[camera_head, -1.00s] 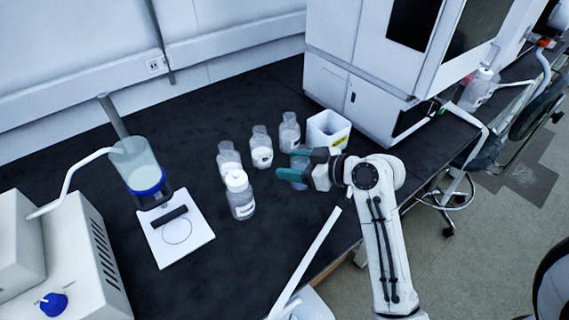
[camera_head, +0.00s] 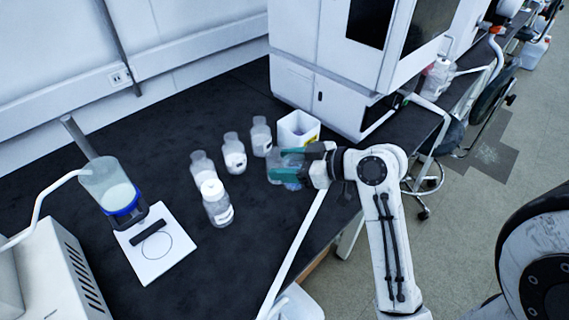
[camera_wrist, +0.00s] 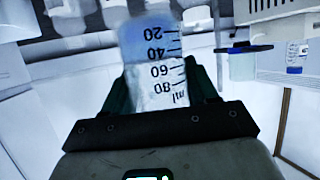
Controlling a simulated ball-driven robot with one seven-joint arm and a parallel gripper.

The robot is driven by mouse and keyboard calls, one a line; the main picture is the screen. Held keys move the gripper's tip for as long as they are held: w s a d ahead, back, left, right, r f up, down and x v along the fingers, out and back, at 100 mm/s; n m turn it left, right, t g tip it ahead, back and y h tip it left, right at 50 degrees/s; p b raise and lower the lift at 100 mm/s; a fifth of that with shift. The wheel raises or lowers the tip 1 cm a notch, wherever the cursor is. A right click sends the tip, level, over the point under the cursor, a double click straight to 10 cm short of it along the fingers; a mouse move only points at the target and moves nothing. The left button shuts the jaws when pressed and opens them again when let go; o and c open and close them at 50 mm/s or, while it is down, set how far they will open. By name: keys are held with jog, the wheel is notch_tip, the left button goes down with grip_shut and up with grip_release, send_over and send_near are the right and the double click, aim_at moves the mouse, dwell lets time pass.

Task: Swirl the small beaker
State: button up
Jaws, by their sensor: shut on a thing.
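The small beaker (camera_head: 287,160) is clear, with a black scale in ml that reads upside down in the wrist view (camera_wrist: 165,60). Its far part looks bluish there; I cannot tell how much liquid it holds. My gripper (camera_head: 275,166) is shut on the beaker, with one green finger on each side of it. In the head view the fingers cover much of the beaker, in front of a white open box. I cannot tell whether its base touches the bench.
Several capped bottles, the nearest white-capped (camera_head: 217,206), stand left of my gripper on the dark bench (camera_head: 195,275). The white box (camera_head: 297,128) is close behind. A stirrer plate (camera_head: 160,255) and a blue-ringed vessel (camera_head: 110,185) are at left.

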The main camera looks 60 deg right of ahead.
notch_tip(320, 180, up, 3)
jog(key=shift+f+p, duration=0.2)
jog(key=shift+p, duration=0.5)
jog(key=f, duration=0.2)
jog(key=s+f, duration=0.1)
jog(key=f, duration=0.1)
jog(key=s+f, duration=0.1)
jog(key=f, duration=0.1)
jog(key=shift+s+d, duration=0.1)
jog(key=shift+s, duration=0.15)
jog(key=shift+w+r, duration=0.4)
jog(key=shift+r, duration=0.55)
jog(key=shift+w+r, duration=0.4)
jog(key=shift+r, duration=0.6)
jog(key=shift+w+r, duration=0.4)
jog(key=shift+r, duration=0.55)
jog(key=shift+w, duration=0.15)
